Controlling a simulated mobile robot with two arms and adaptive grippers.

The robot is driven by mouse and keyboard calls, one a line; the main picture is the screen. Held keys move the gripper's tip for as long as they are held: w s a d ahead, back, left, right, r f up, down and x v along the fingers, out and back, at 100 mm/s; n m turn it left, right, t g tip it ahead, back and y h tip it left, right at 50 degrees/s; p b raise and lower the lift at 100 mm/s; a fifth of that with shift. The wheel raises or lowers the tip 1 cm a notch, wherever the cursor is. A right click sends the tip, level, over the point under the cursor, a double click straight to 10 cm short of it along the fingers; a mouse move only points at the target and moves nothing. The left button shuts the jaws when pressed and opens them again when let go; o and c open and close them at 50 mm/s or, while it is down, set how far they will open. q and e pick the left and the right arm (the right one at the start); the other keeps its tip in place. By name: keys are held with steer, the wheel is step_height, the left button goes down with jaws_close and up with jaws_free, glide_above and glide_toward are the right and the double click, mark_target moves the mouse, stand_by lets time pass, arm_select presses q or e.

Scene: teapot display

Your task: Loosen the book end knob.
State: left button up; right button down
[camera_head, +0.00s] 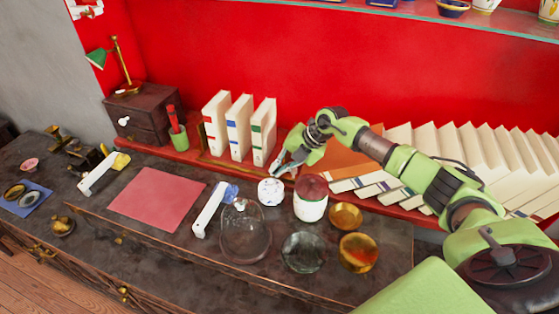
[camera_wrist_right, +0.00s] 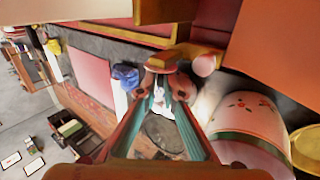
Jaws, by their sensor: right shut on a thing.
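The orange-brown book end (camera_head: 352,160) stands on the red shelf, between the upright binders and the leaning row of books. My right gripper (camera_head: 283,168) is at its lower left front corner, at the shelf edge. In the right wrist view the fingertips (camera_wrist_right: 162,84) are closed together on a small brownish knob (camera_wrist_right: 160,60) by the brass front piece (camera_wrist_right: 188,54) of the book end. The fingers hide much of the knob, so its turn cannot be told. My left gripper is not in view.
Several upright binders (camera_head: 238,127) stand left of the gripper. A pink mat (camera_head: 157,199) lies further left on the dark counter.

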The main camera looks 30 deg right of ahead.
steer(key=shift+w+a+r+g+h+p, duration=0.25)
steer(key=shift+w+r+g+h+p, duration=0.1)
steer(key=shift+g+h+p, duration=0.45)
steer(key=shift+f+g+h, duration=0.15)
steer(key=shift+g+h, duration=0.35)
steer(key=shift+g, duration=0.2)
steer(key=c, duration=2.5)
jaws_free()
steer(key=v, duration=1.2)
steer(key=shift+a, duration=0.15)
